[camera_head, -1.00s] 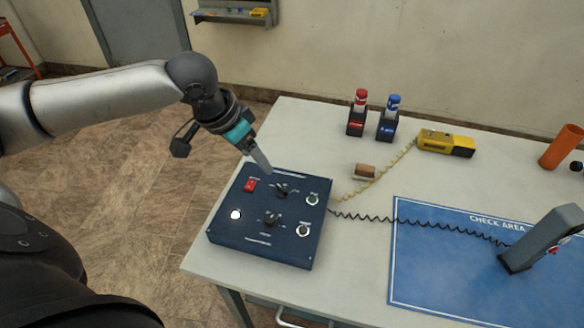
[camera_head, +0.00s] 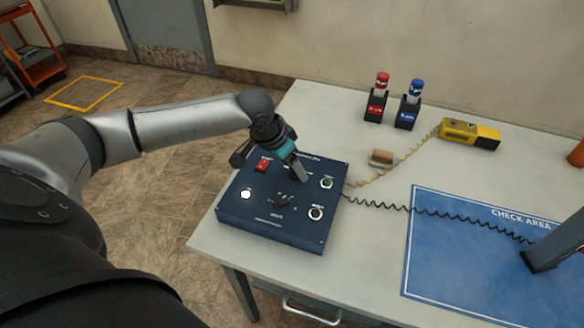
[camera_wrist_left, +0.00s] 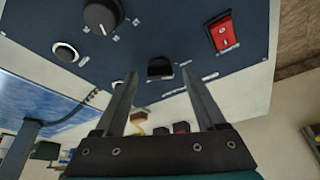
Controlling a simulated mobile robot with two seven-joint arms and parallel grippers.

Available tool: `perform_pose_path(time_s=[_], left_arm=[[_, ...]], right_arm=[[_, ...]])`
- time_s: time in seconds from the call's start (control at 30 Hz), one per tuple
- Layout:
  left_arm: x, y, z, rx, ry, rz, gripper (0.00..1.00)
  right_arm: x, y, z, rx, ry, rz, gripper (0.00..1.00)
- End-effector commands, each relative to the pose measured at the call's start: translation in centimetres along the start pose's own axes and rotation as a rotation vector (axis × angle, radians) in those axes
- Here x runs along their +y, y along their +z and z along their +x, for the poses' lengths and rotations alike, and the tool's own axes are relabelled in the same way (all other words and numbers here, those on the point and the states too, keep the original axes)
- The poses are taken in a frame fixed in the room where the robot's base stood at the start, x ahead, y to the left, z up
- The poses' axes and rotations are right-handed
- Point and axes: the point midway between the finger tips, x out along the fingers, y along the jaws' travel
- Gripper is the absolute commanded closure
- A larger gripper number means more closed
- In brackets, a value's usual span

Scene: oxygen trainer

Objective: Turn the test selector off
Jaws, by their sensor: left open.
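The dark blue control box (camera_head: 262,228) sits at the table's left end. It carries a lower black knob (camera_head: 285,201) and an upper black knob (camera_wrist_left: 160,68), which my left gripper mostly hides in the head view. The labels are too small to tell which knob is the test selector. My left gripper (camera_head: 301,177) points down at the upper knob. In the left wrist view its open fingers (camera_wrist_left: 160,73) lie on either side of that knob; contact cannot be told. The lower knob also shows there (camera_wrist_left: 102,15). My right gripper is not in view.
The box also has a red switch (camera_head: 263,165), a lit white lamp (camera_head: 246,194), a green button (camera_head: 327,182) and a ringed button (camera_head: 316,213). Coiled cords run right to a yellow device (camera_head: 468,134) and across a blue mat (camera_head: 440,270). Red and blue bottles stand behind.

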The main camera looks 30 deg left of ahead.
Motion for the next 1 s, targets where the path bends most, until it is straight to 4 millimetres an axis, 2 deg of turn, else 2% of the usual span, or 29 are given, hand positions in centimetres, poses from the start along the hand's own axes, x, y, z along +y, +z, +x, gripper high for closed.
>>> perform_pose_path(time_s=[0.33,0.9,1.0], left_arm=[[0.00,-0.04,0.35,0.001,0.000,0.001,0.29],[0.00,-0.01,0.33,0.000,0.000,0.000,0.93],[0.01,-0.01,0.34,0.000,0.000,0.000,1.00]], right_arm=[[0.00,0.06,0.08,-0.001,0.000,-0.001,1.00],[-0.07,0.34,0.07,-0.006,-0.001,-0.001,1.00],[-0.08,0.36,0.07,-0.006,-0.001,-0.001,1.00]])
